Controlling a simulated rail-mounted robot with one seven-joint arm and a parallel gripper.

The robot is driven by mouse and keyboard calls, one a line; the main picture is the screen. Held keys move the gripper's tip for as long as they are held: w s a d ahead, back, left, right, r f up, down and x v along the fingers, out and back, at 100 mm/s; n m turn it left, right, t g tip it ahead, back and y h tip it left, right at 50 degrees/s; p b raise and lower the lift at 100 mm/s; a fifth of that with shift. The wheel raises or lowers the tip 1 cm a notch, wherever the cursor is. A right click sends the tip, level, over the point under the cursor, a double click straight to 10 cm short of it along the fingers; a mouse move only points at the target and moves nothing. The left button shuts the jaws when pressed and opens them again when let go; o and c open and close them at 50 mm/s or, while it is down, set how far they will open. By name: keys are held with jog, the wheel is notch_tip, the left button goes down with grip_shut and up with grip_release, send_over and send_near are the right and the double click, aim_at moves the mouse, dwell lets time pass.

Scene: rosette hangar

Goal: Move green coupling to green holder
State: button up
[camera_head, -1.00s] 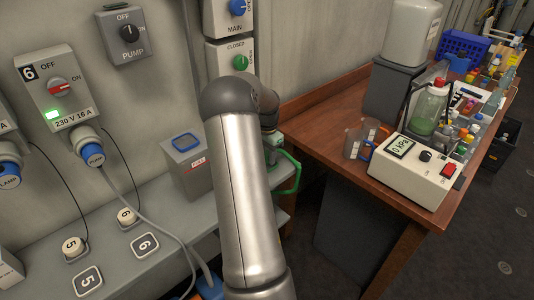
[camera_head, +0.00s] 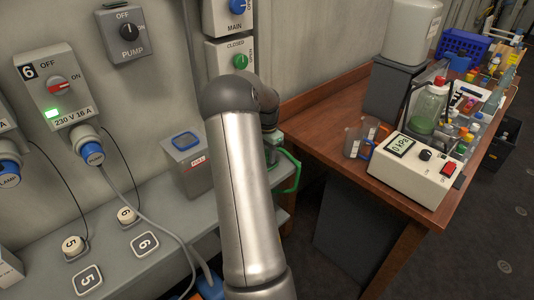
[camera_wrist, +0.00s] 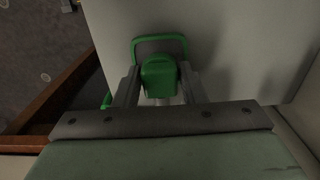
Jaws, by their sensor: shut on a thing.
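The green coupling (camera_wrist: 160,72) is between the two fingers of my gripper (camera_wrist: 158,88) in the wrist view. The fingers are shut on it from both sides. A green loop (camera_wrist: 160,38) shows just beyond the coupling; I cannot tell whether it belongs to the coupling or to the green holder. In the head view a green loop (camera_head: 296,172) shows right of my arm, at the right end of the grey shelf. My arm hides the gripper and most of the coupling there. I cannot clearly make out the green holder.
The grey shelf (camera_head: 130,270) carries a grey box with a blue-rimmed top (camera_head: 187,160) close left of my arm. Black cables and a grey hose lie further left. A wooden table (camera_head: 330,105) with jugs, a gauge box (camera_head: 412,170) and bottles stands to the right.

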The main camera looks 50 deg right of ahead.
jog(key=shift+f+b, duration=0.3)
jog(key=shift+f, duration=0.15)
jog(key=o, duration=1.4)
jog(key=shift+c, duration=0.2)
notch_tip(320, 180, up, 18)
jog(key=b, duration=0.1)
jog(key=shift+f, duration=0.25)
jog(key=w+a+n+y, duration=0.1)
jog(key=a+n, duration=0.8)
jog(key=a, duration=1.7)
jog(key=s+a+f+n, duration=0.3)
jog(key=s+a+n, duration=0.2)
jog(key=s+a, duration=0.3)
jog(key=s+a+f+n+h, duration=0.1)
jog(key=s+a+f+n, duration=0.3)
jog(key=a, duration=0.9)
jog(key=s+n, duration=0.2)
jog(key=s, duration=0.2)
jog(key=shift+a, duration=0.2)
